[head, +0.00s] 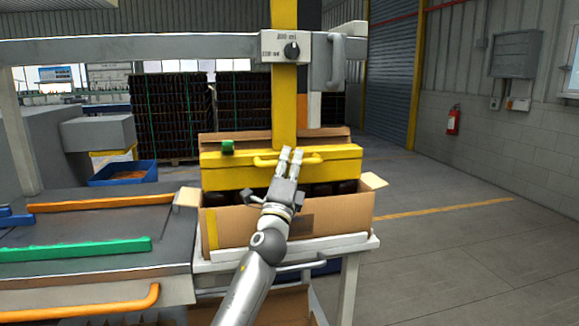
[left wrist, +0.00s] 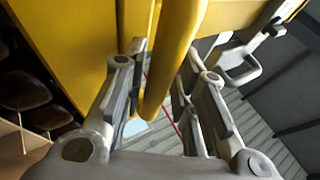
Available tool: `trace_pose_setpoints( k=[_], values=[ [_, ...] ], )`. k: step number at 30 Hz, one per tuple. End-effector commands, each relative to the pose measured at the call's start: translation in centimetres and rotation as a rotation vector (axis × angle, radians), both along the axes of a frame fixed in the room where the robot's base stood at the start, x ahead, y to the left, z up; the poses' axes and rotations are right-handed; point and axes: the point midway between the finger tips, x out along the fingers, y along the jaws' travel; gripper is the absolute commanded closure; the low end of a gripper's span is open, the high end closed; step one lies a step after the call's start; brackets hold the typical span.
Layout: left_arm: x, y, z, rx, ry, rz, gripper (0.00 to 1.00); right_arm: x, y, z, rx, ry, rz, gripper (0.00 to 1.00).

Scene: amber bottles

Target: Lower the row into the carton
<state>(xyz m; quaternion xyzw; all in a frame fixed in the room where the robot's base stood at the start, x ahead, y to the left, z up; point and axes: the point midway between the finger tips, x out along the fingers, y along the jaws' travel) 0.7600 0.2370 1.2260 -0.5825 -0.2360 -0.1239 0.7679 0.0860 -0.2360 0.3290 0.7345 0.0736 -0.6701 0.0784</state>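The open cardboard carton (head: 340,213) stands on a stand, its flaps spread. Dark bottles (head: 345,187) show just under the yellow lifting head (head: 225,172), inside the carton opening. They also show in the left wrist view (left wrist: 28,90). How deep they sit is hidden by the carton wall. The yellow head has a bar handle (head: 315,156) on its front. My left gripper (head: 290,153) is at this handle, its fingers close around the bar (left wrist: 170,60), which passes between them in the left wrist view. My right gripper is not in view.
A yellow column (head: 284,110) rises from the head to a grey beam with a black knob (head: 291,50). A table with orange and green rails (head: 80,250) is at left. A blue bin (head: 123,173) stands behind. The floor at right is clear.

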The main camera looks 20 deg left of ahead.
Motion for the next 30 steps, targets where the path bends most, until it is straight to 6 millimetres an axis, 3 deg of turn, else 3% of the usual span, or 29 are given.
trace_pose_setpoints(
  k=[8, 21, 30],
  values=[
    [-1.9, -0.2, -1.3, 0.001, 0.001, 0.000, 0.74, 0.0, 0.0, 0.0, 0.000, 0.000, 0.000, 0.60],
    [-8.6, -0.9, -5.3, -0.001, 0.002, -0.001, 0.74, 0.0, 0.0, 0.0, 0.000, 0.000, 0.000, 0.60],
    [-10.2, -1.0, -6.1, 0.000, 0.001, 0.000, 0.74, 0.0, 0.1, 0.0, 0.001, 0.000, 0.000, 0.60]
  ],
)
